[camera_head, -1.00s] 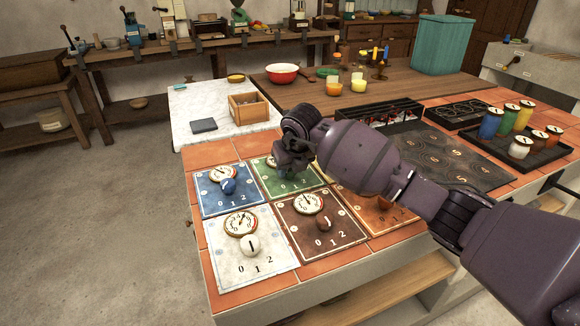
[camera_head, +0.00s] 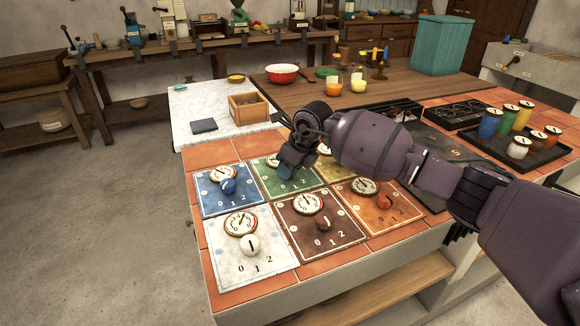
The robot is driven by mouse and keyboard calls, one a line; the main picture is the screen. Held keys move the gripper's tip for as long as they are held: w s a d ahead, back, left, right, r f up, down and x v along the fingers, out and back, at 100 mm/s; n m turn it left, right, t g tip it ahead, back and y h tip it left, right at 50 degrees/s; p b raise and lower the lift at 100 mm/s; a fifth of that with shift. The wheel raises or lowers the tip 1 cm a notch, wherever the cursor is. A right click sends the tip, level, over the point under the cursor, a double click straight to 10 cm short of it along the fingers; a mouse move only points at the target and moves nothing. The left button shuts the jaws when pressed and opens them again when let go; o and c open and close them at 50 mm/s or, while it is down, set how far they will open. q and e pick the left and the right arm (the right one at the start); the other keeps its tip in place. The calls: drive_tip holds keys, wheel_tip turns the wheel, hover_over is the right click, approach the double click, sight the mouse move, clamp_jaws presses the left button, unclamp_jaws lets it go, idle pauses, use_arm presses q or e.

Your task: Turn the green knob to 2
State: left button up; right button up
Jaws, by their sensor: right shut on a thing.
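The green panel (camera_head: 268,184) lies in the back row of panels on the tiled counter, with the marks 0, 1 and 2 along its front. Its dial (camera_head: 272,162) shows at the top of the panel. My right gripper (camera_head: 287,172) reaches down over this panel from the right and is shut at the place of the green knob. The gripper hides the knob, so its pointing cannot be read. My left gripper is not in view.
Around it lie the blue panel (camera_head: 211,199), white panel (camera_head: 228,266), brown panel (camera_head: 300,245), orange panel (camera_head: 395,217) and a partly hidden yellow panel (camera_head: 337,175). A wooden box (camera_head: 247,107) stands on the marble slab (camera_head: 190,137) behind. Several jars stand at the right.

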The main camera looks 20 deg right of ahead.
drive_tip(key=n, duration=0.1)
drive_tip(key=n+g, duration=0.1)
drive_tip(key=shift+d+f+n+y+b, duration=0.1)
drive_tip(key=shift+f+n+y+b, duration=0.1)
drive_tip(key=shift+n+y+b, duration=0.15)
drive_tip(key=n+g+y+b, duration=0.1)
drive_tip(key=n, duration=0.2)
drive_tip(key=shift+w+f+n, duration=0.1)
drive_tip(key=shift+w+n, duration=0.05)
drive_tip(key=shift+n, duration=0.2)
drive_tip(key=shift+n+g+b, duration=0.4)
drive_tip(key=shift+n+b, duration=0.1)
drive_tip(key=shift+n, duration=0.4)
drive_tip(key=shift+n+g+b, duration=0.4)
drive_tip(key=shift+n+b, duration=0.05)
drive_tip(key=shift+n, duration=0.65)
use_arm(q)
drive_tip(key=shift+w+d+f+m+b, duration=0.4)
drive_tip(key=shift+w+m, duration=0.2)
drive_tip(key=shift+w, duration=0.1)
use_arm(e)
drive_tip(key=shift+n+g, duration=0.3)
drive_tip(key=shift+n, duration=0.4)
drive_tip(key=shift+r, duration=0.25)
drive_tip(key=o, duration=0.9)
drive_tip(key=shift+y, duration=0.25)
